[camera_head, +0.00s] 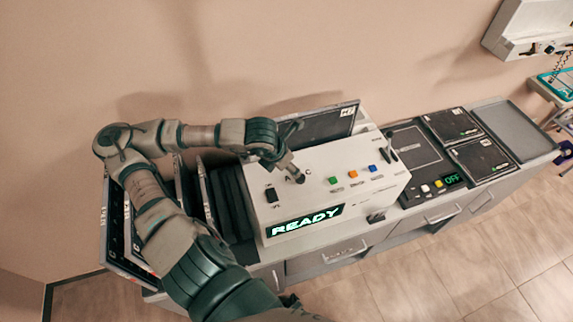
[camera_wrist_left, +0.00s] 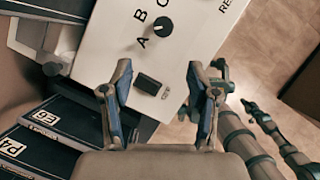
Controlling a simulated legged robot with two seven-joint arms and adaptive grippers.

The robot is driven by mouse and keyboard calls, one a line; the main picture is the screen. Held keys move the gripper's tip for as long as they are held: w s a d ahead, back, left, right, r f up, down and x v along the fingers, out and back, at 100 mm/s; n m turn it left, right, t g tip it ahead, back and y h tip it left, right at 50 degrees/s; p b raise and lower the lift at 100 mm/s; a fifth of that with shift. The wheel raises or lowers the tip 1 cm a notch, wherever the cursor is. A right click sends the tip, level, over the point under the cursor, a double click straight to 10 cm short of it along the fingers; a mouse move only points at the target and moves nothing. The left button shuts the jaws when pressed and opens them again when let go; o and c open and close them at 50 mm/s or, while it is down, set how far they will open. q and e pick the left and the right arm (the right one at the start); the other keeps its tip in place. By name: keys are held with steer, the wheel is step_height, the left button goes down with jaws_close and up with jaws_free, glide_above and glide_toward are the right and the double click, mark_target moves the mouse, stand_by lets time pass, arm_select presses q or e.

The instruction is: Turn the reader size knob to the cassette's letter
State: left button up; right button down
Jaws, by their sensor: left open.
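The white reader (camera_head: 335,185) shows READY on its lit display. In the left wrist view its black round size knob (camera_wrist_left: 163,26) has the letters A, B and C around it; I cannot tell which one its pointer faces. My left gripper (camera_head: 298,175) is over the knob area in the head view. In the left wrist view the gripper (camera_wrist_left: 161,95) is open, its fingers apart and empty, with the knob beyond the tips. A dark cassette (camera_head: 325,124) stands behind the reader; its label is too small to read.
A black rocker switch (camera_wrist_left: 148,85) lies near the knob. Green (camera_head: 333,180), orange (camera_head: 351,175) and blue (camera_head: 373,168) buttons sit right of it. Upright cassettes (camera_wrist_left: 45,118) stand in a rack at left. A panel with an OFF display (camera_head: 452,180) is at right.

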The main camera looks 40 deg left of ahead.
arm_select(q)
steer(key=shift+s+r, duration=0.15)
steer(key=shift+r, duration=0.05)
step_height(320, 180, up, 6)
steer(key=g+p, duration=0.4)
steer(key=p, duration=0.6)
glide_above(300, 177)
steer(key=shift+n, duration=0.4)
step_height(300, 177, down, 16)
steer(key=shift+r+p, duration=0.1)
steer(key=shift+p, duration=1.05)
steer(key=shift+f, duration=0.65)
jaws_close()
